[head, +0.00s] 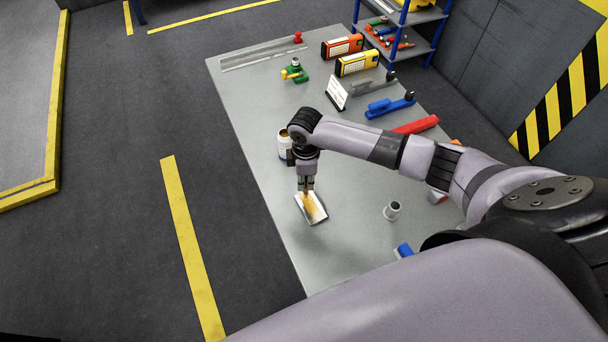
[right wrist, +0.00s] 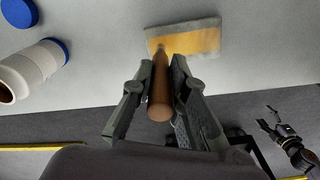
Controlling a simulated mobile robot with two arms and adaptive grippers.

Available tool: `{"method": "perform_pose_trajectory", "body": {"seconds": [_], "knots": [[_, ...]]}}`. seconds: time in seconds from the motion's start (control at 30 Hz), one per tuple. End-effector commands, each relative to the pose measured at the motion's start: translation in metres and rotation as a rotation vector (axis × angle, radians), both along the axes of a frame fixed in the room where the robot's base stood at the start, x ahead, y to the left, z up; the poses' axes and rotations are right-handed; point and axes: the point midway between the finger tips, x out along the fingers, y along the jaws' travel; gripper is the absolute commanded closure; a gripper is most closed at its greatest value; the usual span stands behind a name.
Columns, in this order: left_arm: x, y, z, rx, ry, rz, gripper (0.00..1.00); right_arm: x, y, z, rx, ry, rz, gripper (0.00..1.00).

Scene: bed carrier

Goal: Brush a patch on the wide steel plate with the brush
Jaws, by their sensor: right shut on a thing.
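My right gripper (head: 306,188) is shut on the brown wooden handle (right wrist: 160,88) of the brush, pointing down over the table. Below it lies a small, pale-grey rectangular plate (head: 320,215), which also shows in the right wrist view (right wrist: 208,23). The brush's yellow-tan end (head: 310,205) overlaps this plate. I cannot tell bristles from any colour on the plate, or whether they touch. My right gripper's fingers flank the handle in the right wrist view (right wrist: 162,80). My left gripper (right wrist: 288,138) seems to show small and dark at lower right there; its jaws are unclear.
The grey table (head: 345,250) is clear in front of the plate. An open white jar (head: 285,146) stands close beside my right gripper. A small grey cup (head: 392,211) stands to the right. A blue tool (head: 390,106), a white sign (head: 337,94) and orange and yellow boxes stand farther back.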

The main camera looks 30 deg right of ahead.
Motion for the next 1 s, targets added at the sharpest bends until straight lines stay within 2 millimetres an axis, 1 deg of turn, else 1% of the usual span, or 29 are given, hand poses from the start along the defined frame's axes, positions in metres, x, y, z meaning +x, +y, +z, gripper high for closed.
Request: {"method": "perform_pose_trajectory", "body": {"seconds": [0.03,0.2,0.63,1.0], "knots": [[0.000,0.000,0.005,0.000,0.000,0.000,0.38,-0.005,0.000,0.001,-0.001,0.005,0.001,1.00],[0.000,0.000,0.012,0.000,0.000,0.000,0.38,-0.012,0.000,0.001,0.000,0.004,0.000,1.00],[0.000,0.000,0.012,0.000,0.000,0.000,0.38,-0.015,0.000,-0.001,0.000,0.003,0.000,1.00],[0.000,0.000,0.019,0.000,0.000,0.000,0.38,-0.032,0.000,0.000,-0.001,0.004,0.001,1.00]]}}
